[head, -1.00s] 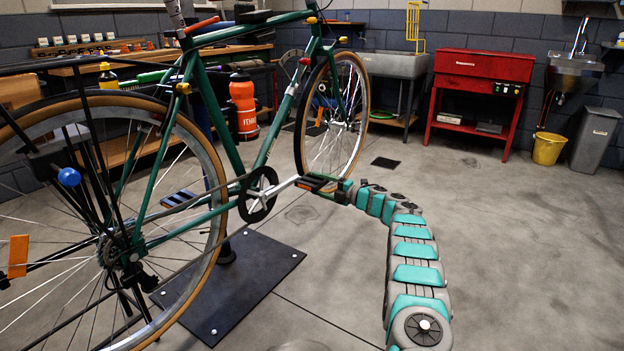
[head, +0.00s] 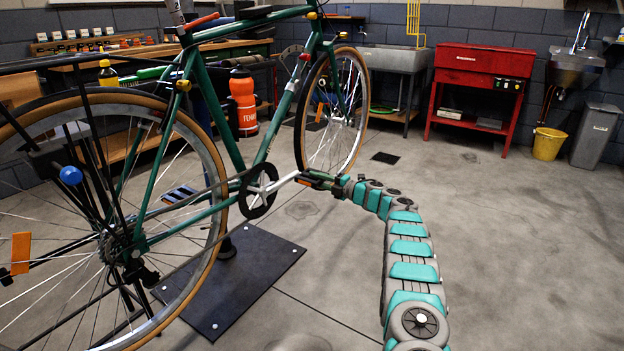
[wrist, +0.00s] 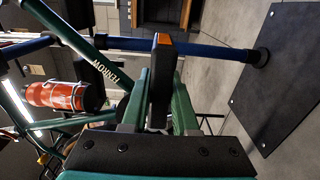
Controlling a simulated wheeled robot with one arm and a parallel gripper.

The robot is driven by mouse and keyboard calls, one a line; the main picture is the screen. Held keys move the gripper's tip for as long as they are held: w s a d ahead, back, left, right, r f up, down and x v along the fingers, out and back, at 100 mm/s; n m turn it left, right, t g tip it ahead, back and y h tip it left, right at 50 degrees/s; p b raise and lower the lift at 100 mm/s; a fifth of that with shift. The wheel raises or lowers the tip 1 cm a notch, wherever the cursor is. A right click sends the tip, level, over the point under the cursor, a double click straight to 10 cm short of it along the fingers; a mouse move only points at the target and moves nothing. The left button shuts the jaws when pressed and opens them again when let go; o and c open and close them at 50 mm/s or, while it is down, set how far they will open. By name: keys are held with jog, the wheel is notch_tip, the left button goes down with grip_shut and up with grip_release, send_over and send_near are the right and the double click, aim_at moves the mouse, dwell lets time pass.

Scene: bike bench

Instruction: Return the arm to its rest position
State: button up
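The green bike (head: 190,150) stands at the left. My gripper (head: 333,184) is at the near pedal (head: 313,180), at the end of the silver crank (head: 283,183). In the wrist view the black pedal with an orange reflector (wrist: 160,75) lies between the green fingers of my gripper (wrist: 160,105), which appear closed against its sides. My arm (head: 412,250) reaches from the bottom right up to the pedal. The pedal's inner end is partly hidden in the wrist view.
A dark base plate (head: 240,280) lies under the bike. An orange bottle (head: 243,102) shows behind the frame. A red workbench (head: 478,70), yellow bucket (head: 548,144) and grey bin (head: 595,138) stand at the back. The floor right of my arm is clear.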

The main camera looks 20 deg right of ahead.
grip_shut()
